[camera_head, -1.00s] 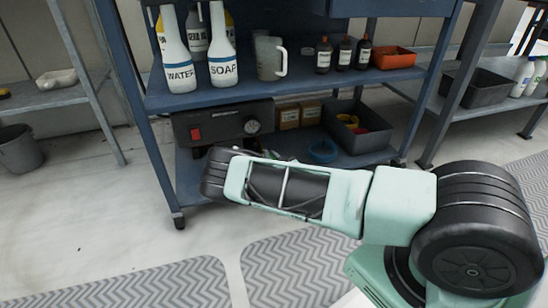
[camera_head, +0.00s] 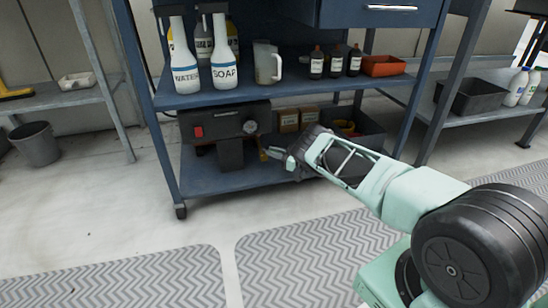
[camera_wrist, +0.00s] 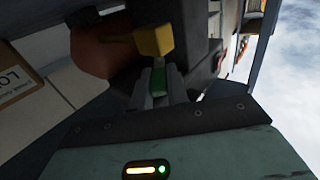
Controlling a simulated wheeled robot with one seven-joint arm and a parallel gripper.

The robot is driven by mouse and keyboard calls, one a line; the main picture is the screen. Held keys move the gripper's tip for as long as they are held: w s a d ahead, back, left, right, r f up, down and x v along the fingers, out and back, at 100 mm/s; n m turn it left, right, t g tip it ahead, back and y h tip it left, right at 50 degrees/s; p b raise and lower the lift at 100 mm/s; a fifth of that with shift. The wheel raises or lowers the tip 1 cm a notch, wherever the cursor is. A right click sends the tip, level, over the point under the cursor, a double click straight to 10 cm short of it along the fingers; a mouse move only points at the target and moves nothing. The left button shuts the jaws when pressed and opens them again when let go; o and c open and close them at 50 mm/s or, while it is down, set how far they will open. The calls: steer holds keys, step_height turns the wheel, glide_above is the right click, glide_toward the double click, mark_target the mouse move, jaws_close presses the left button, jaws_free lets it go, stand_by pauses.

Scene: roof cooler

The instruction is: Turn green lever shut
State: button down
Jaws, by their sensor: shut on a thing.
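The green lever (camera_wrist: 159,80) shows in the wrist view as a small green piece between the fingers of my gripper (camera_wrist: 159,92). The fingers are shut on it. Just beyond the lever is a yellow block-shaped part (camera_wrist: 153,40). In the head view my gripper (camera_head: 274,154) is at the right side of a dark machine (camera_head: 226,118) with a red switch and a round gauge, on the lower shelf. The lever cannot be made out in the head view. Its exact angle is hard to read in the dark wrist view.
Small brown boxes (camera_head: 289,121) and a dark bin (camera_head: 372,126) stand right of the machine, close to my arm. The upper shelf (camera_head: 300,88) above holds bottles, a jug (camera_head: 267,64) and an orange tray (camera_head: 383,66). The floor in front is clear.

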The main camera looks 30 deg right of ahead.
steer(key=shift+d+n+y, duration=0.15)
steer(key=shift+n+y, duration=0.15)
steer(key=shift+y, duration=0.1)
steer(key=shift+f, duration=0.1)
steer(key=c, duration=1.4)
jaws_free()
steer(key=shift+o, duration=0.2)
steer(key=shift+s+d, duration=0.3)
steer(key=shift+s, duration=0.05)
steer(key=p+v, duration=0.7)
steer(key=v, duration=0.9)
steer(key=shift+d+r, duration=0.2)
steer(key=shift+r, duration=0.05)
